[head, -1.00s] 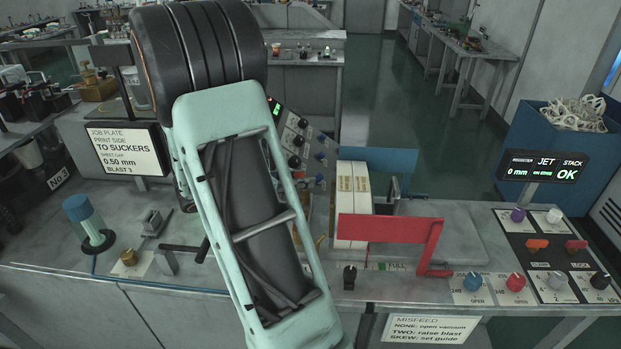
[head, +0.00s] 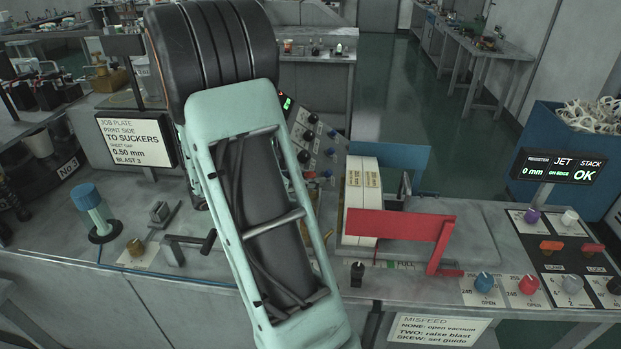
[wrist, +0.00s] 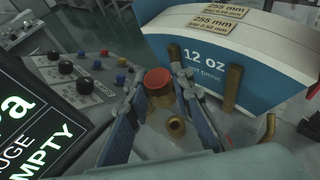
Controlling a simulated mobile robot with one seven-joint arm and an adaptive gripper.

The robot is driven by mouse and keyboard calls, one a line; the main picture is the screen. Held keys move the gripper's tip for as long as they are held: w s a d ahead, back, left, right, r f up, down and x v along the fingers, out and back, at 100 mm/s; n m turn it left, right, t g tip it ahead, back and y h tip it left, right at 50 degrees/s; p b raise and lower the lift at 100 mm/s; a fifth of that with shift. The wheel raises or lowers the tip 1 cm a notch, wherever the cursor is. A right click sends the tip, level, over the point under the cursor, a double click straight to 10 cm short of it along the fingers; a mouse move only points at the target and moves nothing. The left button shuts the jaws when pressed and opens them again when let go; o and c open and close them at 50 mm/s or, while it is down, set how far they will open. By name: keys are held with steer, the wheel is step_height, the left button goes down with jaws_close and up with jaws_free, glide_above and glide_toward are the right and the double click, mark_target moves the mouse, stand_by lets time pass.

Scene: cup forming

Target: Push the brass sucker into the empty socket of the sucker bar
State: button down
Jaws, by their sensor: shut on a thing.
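In the wrist view the two blue-grey fingers of my gripper (wrist: 158,84) close on a small piece with a round red top, which I take to be the brass sucker (wrist: 158,81). A brass round part (wrist: 176,124) shows just below it, between the fingers. I cannot tell whether it belongs to the held piece. In the head view my own arm hides the gripper and the held piece. I cannot make out the sucker bar or its empty socket in either view.
A blue-and-white "12 oz" cup-blank stack (wrist: 205,68) stands close beyond the fingers, with a brass post (wrist: 230,82) against it. A knob panel (wrist: 85,75) is at left. A red bracket (head: 405,226) and a blue-topped post (head: 90,198) stand on the bench.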

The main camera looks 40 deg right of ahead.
mark_target(310, 192)
steer(key=shift+f+b, duration=1.4)
steer(key=shift+f, duration=0.7)
steer(key=shift+f+b, duration=1.5)
steer(key=shift+f, duration=0.2)
steer(key=c, duration=1.6)
jaws_free()
steer(key=shift+a, duration=0.15)
steer(key=v, duration=1.2)
